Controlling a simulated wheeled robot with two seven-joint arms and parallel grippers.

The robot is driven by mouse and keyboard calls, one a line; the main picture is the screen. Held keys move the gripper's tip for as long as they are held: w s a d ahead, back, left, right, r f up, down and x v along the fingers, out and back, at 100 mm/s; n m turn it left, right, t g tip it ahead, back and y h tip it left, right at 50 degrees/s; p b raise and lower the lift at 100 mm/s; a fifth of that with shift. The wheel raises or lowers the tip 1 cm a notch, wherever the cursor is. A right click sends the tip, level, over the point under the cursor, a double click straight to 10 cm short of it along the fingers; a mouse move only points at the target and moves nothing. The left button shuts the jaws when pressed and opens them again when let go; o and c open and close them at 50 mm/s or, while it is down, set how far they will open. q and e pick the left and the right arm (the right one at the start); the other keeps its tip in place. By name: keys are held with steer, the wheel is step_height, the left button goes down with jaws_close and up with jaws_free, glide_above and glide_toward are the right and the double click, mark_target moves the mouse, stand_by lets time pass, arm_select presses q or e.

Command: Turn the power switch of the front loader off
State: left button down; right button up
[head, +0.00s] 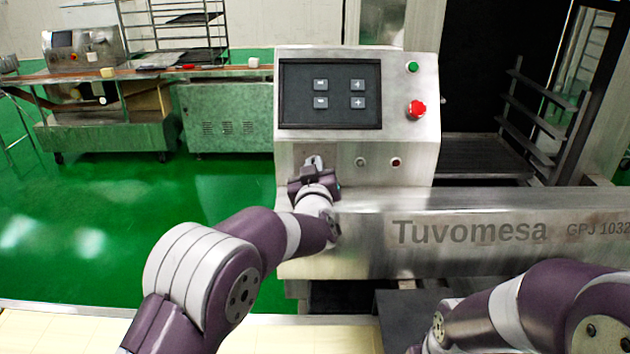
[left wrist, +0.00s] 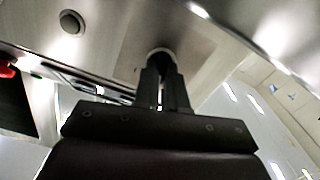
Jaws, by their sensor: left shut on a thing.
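The machine's control box (head: 430,155) stands in front of me. The power switch is a dark knob on its lower front; in the head view my left gripper largely hides it. In the left wrist view the dark round knob (left wrist: 161,60) shows at the fingertips. My left gripper (head: 313,165) is at the panel, and its two fingers (left wrist: 163,85) are shut on the knob. The knob's exact angle cannot be told. My right arm comes in at the lower right of the head view, with its gripper out of view.
The panel carries a dark screen (head: 330,94), a green button (head: 412,67), a red emergency button (head: 416,110) and two small buttons right of the gripper. A steel beam marked Tuvomesa (head: 480,230) runs to the right below. Green floor (head: 100,220) is clear at left.

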arm_select(q)
steer(key=n+b, duration=0.2)
steer(key=n, duration=0.1)
steer(key=n+b, duration=0.1)
steer(key=b, duration=0.1)
steer(key=shift+a+f, duration=0.1)
steer(key=shift+f, duration=0.2)
steer(key=shift+r+n+b, duration=0.1)
steer(key=shift+n+b, duration=0.4)
steer(key=shift+n, duration=0.4)
steer(key=c, duration=1.2)
jaws_free()
steer(key=s+b, duration=0.1)
steer(key=s, duration=1.1)
steer(key=shift+s, duration=0.35)
